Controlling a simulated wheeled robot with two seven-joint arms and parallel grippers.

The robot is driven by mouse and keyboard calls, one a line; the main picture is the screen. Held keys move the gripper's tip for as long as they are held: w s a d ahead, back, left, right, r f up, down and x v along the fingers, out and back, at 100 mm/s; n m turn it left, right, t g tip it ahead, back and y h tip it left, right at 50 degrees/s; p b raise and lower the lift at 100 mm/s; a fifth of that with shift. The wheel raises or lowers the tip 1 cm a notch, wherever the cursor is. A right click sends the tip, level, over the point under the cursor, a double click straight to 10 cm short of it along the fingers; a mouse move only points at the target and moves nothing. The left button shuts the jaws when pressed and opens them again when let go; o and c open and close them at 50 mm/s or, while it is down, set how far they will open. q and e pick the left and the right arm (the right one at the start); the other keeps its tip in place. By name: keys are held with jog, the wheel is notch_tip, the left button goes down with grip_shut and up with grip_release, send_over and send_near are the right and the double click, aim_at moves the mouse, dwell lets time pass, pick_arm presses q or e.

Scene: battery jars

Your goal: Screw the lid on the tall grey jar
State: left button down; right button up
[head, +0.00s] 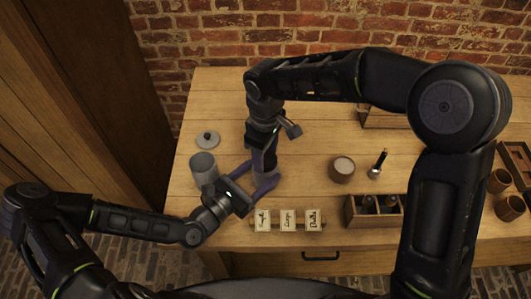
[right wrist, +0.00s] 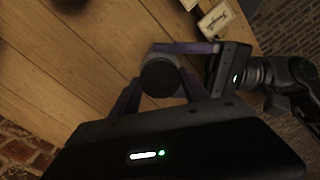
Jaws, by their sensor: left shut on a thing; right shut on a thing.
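A tall grey jar-like cylinder (head: 203,169) stands upright at the left of the table, behind my left wrist in the head view. A flat grey lid with a knob (head: 207,140) lies on the table behind it. My left gripper (head: 257,178) reaches in from the left with purple fingers shut around a dark round thing (right wrist: 160,76). My right gripper (head: 264,162) points down from above, its fingers shut on the same dark thing. In the right wrist view its round end faces the camera between the fingers. I cannot tell whether it is a lid, a jar or both.
Three label cards (head: 288,220) stand at the front edge. A brown pot with a pale top (head: 342,169) and a small dark upright tool (head: 378,164) stand right of the grippers. A wooden crate (head: 374,217) holds dark jars. Wooden cups (head: 506,206) are at the far right.

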jog(key=o, duration=1.6)
pick_arm(q)
jog(key=shift+c, duration=1.3)
grip_release()
pick_arm(e)
notch_tip(320, 180, up, 12)
